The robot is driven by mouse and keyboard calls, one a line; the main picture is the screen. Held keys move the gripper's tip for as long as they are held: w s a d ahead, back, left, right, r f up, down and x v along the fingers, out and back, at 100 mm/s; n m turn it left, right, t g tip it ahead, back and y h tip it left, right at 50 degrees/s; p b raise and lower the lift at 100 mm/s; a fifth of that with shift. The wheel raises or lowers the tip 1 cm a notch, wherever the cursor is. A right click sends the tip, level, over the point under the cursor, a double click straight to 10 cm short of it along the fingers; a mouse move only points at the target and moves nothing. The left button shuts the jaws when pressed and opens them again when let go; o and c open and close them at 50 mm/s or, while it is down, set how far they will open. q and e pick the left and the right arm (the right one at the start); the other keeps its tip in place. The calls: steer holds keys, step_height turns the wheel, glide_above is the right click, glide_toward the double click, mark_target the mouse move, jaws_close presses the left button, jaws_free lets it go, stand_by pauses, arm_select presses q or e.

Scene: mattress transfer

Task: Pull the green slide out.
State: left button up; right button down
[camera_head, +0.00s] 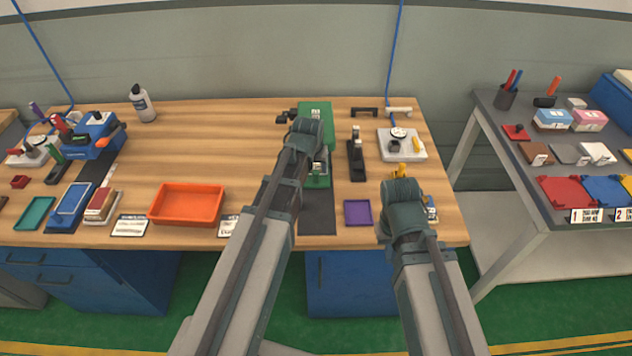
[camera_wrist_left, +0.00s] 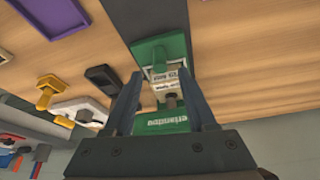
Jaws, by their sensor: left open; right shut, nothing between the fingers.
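A green device (camera_head: 316,113) stands on a dark mat toward the back of the workbench. Its green slide (camera_head: 318,182) sticks out at the front, partly covered by my left arm. In the left wrist view the green slide (camera_wrist_left: 163,50) lies beyond my fingertips, with a pale printed block (camera_wrist_left: 172,84) on the device. My left gripper (camera_wrist_left: 163,100) is open, its fingers on either side of the pale block; contact cannot be told. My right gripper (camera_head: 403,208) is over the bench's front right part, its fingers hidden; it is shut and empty.
A black stapler-like tool (camera_head: 356,158), a purple tray (camera_head: 357,212) and a white-based device (camera_head: 402,144) are right of the green device. An orange tray (camera_head: 188,204) is to the left. The wood between the orange tray and the back edge is clear.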

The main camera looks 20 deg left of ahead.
mark_target(316, 173)
arm_select(q)
steer(key=b+x, duration=0.4)
steer(key=x, duration=0.2)
steer(key=shift+c, duration=0.2)
jaws_close()
stand_by(1.2)
